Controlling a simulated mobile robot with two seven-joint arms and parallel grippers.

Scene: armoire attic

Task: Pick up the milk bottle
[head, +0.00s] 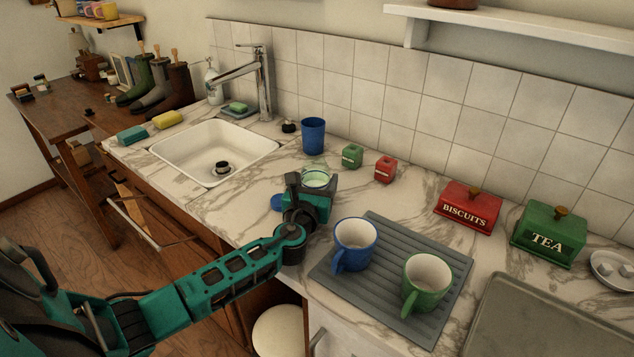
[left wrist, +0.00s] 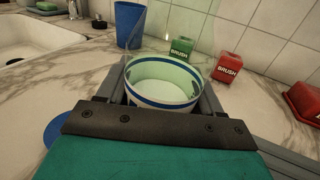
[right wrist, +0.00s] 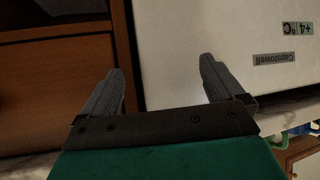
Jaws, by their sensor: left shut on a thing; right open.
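The milk bottle (head: 316,178) is a clear, greenish glass vessel with white contents on the counter's sink side. In the left wrist view the bottle (left wrist: 162,92) shows blue bands and stands between the fingers. My left gripper (head: 312,197) is shut on it from the front. The gripper hides the bottle's lower part, so I cannot tell whether it touches the counter. My right gripper (right wrist: 158,78) is open and empty in the right wrist view, in front of a white appliance panel (right wrist: 210,40); it is not in the head view.
A blue cup (head: 313,136) and small green (head: 352,156) and red (head: 385,169) boxes stand behind the bottle. A flat blue disc (head: 277,202) lies left of my gripper. Blue (head: 355,244) and green (head: 427,284) mugs stand on a grey mat (head: 385,295) to the right. The sink (head: 215,150) is left.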

